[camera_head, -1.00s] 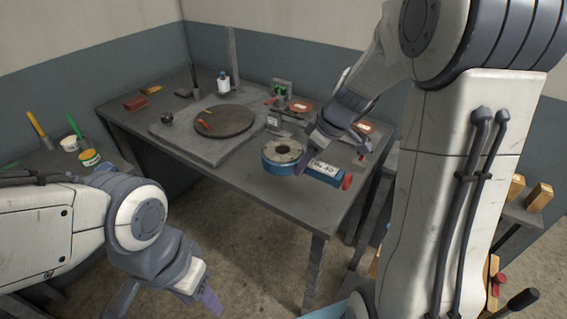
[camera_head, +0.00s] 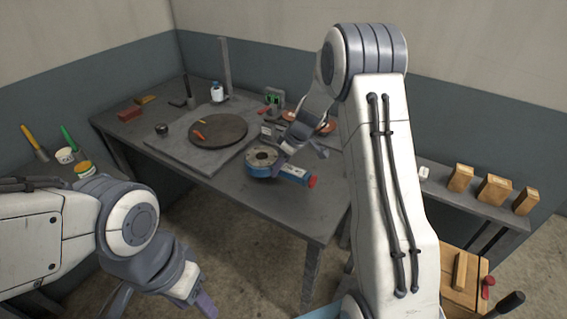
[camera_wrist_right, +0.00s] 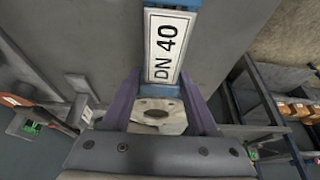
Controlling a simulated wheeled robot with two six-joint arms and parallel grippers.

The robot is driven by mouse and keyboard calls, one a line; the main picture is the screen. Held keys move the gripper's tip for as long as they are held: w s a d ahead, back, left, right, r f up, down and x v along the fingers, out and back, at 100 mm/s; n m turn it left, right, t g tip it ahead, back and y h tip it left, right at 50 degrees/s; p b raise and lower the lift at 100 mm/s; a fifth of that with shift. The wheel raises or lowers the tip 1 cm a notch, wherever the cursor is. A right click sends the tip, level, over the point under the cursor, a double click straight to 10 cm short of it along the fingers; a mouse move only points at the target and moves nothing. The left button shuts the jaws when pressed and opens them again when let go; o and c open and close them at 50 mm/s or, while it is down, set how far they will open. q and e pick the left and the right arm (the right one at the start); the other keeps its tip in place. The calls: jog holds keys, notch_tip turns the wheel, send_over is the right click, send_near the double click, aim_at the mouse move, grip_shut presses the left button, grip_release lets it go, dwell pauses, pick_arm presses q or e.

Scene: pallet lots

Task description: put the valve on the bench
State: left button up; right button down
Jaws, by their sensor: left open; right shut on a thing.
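The valve (camera_head: 292,174) is blue, with a round grey flange at its left end and a red cap at its right end. Its "DN 40" label (camera_wrist_right: 166,48) fills the top middle of the right wrist view. My right gripper (camera_head: 300,158) is shut on the valve, a finger on each side in the wrist view. The valve is over the front right part of the grey bench (camera_head: 228,187); I cannot tell whether it touches the top. My left gripper (camera_head: 166,300) is open and empty, low at the left, away from the bench.
A grey plate with a dark round disc (camera_head: 218,130) takes up the bench's middle. A white bottle (camera_head: 216,92), a red block (camera_head: 130,113) and a small green-screen device (camera_head: 274,97) stand behind. The bench's front strip is bare. Wooden blocks (camera_head: 494,188) sit on a right-hand shelf.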

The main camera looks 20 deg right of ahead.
aim_at(281, 172)
jog(key=shift+w+f, duration=0.1)
jog(key=shift+f, duration=1.45)
jog(key=shift+f, duration=0.1)
jog(key=shift+c, duration=0.8)
grip_release()
jog(key=shift+f, duration=0.15)
